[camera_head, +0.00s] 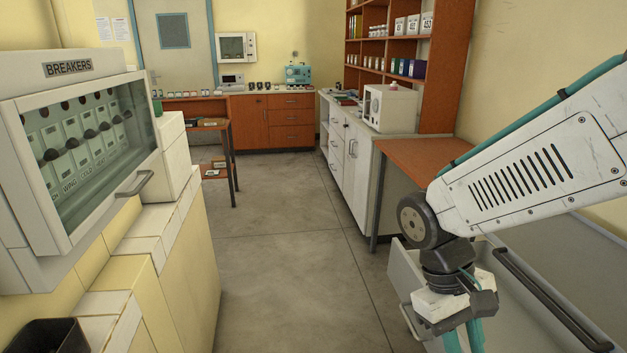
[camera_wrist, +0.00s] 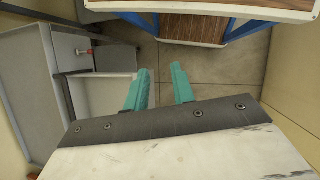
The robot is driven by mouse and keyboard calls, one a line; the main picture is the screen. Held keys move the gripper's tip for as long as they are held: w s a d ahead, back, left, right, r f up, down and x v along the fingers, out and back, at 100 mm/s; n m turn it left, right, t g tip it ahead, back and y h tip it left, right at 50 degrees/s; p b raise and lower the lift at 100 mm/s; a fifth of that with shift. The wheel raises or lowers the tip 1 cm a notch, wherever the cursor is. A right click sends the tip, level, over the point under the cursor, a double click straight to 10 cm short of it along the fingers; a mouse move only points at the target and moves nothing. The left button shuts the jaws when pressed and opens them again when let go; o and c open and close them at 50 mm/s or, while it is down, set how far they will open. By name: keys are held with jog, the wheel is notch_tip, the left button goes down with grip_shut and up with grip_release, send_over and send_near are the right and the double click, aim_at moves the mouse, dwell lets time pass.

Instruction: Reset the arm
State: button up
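My arm (camera_head: 540,150) reaches in from the right in the head view, bent at a dark joint, with its end pointing down. My gripper (camera_head: 463,338) shows there only in part, its teal fingers cut off by the bottom edge. In the wrist view my gripper (camera_wrist: 160,82) has two teal fingers standing apart, with floor visible between them and nothing held. It hangs beside a grey open-topped drawer or bin (camera_head: 405,285).
A breaker box (camera_head: 75,150) with a clear cover and handle is on the left. A brown-topped table (camera_head: 420,158) and white cabinets (camera_head: 350,160) stand ahead on the right. The middle floor (camera_head: 280,230) is clear. A wood-grain surface with blue supports (camera_wrist: 195,28) shows in the wrist view.

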jog(key=s+d+r+m+t+y, duration=0.3)
jog(key=s+d+r+t, duration=0.1)
jog(key=r, duration=0.6)
jog(key=shift+s+d+r+t, duration=0.2)
jog(key=shift+s+t, duration=0.5)
jog(key=shift+t, duration=0.2)
dwell(0.4)
